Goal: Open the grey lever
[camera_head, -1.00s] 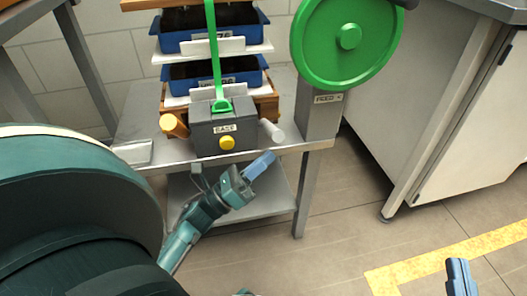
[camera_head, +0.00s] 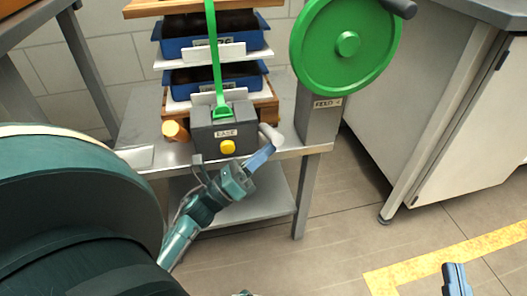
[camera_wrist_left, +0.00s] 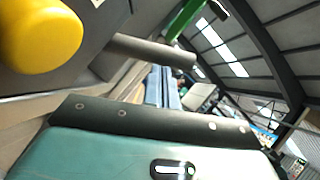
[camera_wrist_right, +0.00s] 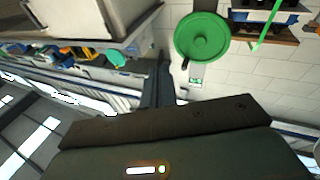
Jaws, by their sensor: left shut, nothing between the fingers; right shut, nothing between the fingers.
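The grey lever (camera_head: 271,136) is a short light-grey bar sticking out at the right side of the dark grey box labelled EASE (camera_head: 211,139). In the left wrist view the lever (camera_wrist_left: 150,50) lies just beyond my blue fingers. My left gripper (camera_head: 267,149) is shut and empty, its fingertips just below the lever and very close to it. I cannot tell whether they touch. My right gripper (camera_head: 455,270) is shut and empty at the lower right, far from the lever, over the floor.
A yellow knob (camera_head: 228,147) is on the box front, and an orange-brown cylinder (camera_head: 175,131) is at its left. A long green handle (camera_head: 213,60) rises from the box. A large green wheel (camera_head: 347,44) stands to the right. Blue trays (camera_head: 185,88) are stacked behind.

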